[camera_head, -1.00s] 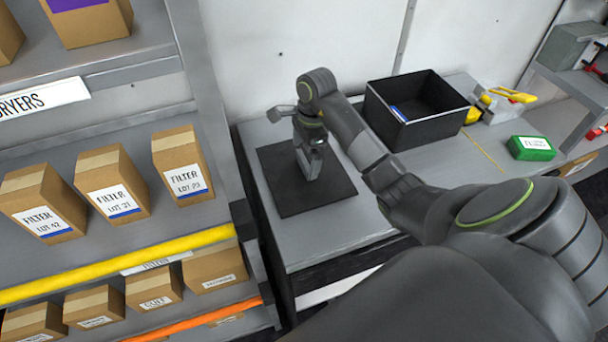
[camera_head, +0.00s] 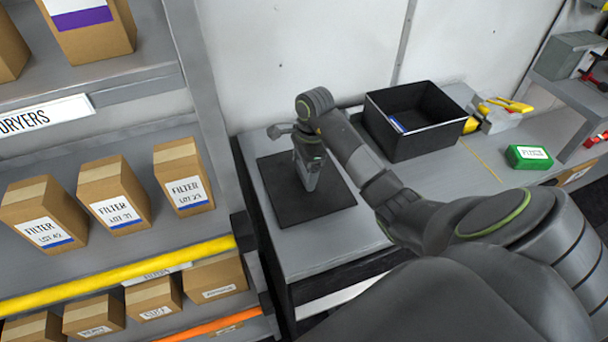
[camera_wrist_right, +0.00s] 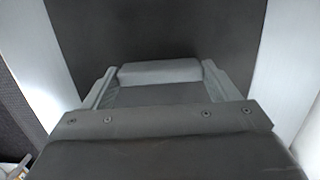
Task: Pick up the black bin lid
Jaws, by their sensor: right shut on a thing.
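The black bin lid (camera_head: 288,207) is a flat dark square on the grey table, in front of the white wall. My right gripper (camera_head: 308,186) points down over its middle and is shut on the lid. In the right wrist view, the dark lid (camera_wrist_right: 160,28) fills the top middle, and a light grey bar (camera_wrist_right: 158,73) lies between my fingers, apparently the lid's handle. The lid looks flat; I cannot tell whether it touches the table. The open black bin (camera_head: 430,142) stands to its right with something blue and white inside. My left gripper is not in view.
A shelf of cardboard filter boxes (camera_head: 113,205) with a yellow front rail (camera_head: 150,265) stands close on the left. A green box (camera_head: 528,157) and yellow-handled tools (camera_head: 510,105) lie right of the bin. My right arm spans the table's front.

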